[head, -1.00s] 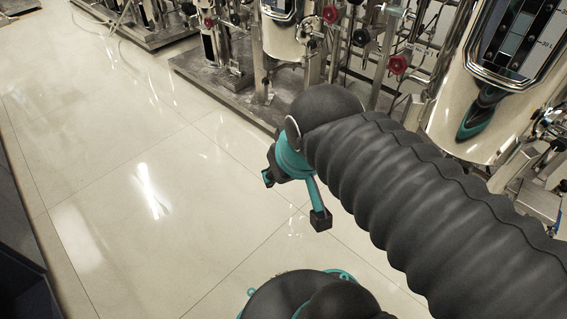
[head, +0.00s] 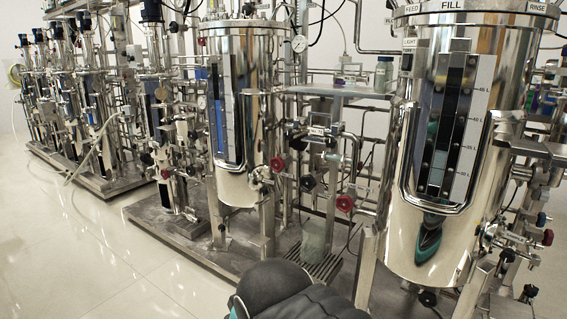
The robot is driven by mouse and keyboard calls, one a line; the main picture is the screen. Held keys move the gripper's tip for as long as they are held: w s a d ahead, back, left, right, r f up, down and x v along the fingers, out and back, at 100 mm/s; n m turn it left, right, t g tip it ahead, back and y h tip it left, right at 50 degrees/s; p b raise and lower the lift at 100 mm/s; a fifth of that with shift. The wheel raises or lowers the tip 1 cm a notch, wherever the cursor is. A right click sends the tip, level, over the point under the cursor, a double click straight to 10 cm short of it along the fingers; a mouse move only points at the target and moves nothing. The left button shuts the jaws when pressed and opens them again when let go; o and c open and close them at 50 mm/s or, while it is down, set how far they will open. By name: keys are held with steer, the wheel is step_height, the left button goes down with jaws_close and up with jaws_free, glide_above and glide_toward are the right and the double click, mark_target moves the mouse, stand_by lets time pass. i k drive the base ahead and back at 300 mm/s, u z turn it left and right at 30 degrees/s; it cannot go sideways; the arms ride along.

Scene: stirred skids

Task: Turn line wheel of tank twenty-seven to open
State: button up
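Two large steel tanks stand in view, a near tank (head: 403,185) at right and a farther tank (head: 236,185) at centre. No tank number is readable, so I cannot tell which is tank twenty-seven. Between them are small valve handwheels: a red wheel (head: 345,203), a second red wheel (head: 277,164) and a black wheel (head: 307,183). Another red wheel (head: 548,237) sits at far right. I cannot tell which is the line wheel or how far any is turned. My dark arm shows at the bottom edge; my gripper is out of the picture.
A skid base (head: 180,232) runs under the centre tank, with a grate (head: 318,263) between the tanks. Pipes crowd the gap. A shelf (head: 340,91) holds a bottle (head: 384,74). Smaller skids stand at left. The pale floor (head: 100,265) at front left is clear.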

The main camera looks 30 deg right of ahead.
mark_target(278, 161)
steer(key=u, duration=2.2)
steer(key=k, duration=0.95)
steer(key=z, duration=1.6)
steer(key=i, duration=0.5)
